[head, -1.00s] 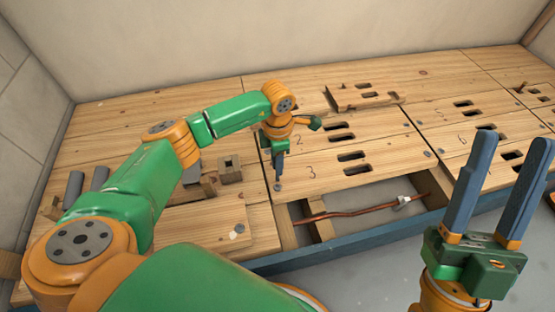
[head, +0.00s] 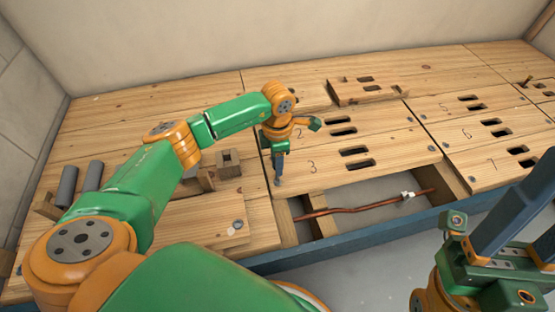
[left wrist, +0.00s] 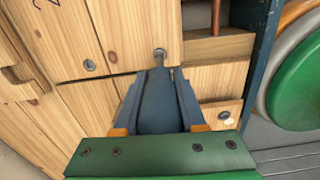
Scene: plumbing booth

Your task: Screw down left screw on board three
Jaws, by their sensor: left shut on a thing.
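Board three (head: 395,150), marked 3 with two dark slots, lies at the front middle of the deck in the head view. Its left screw is at the board's left end, at the tool's tip, and shows as a round grey head (left wrist: 160,51) in the left wrist view. My left gripper (head: 280,153) points down there, shut on a dark blue screwdriver-like tool (left wrist: 159,100) with a thin grey shaft. The tip appears to meet the screw head; I cannot tell how deep the screw sits. My right gripper (head: 522,228) is open and empty at the lower right.
A copper pipe (head: 355,209) runs through the open bay in front of board three. A loose board (head: 355,92) lies at the back. Grey cylinders (head: 67,186) and a wooden block (head: 229,163) stand at the left. Boards 5 to 7 are at the right.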

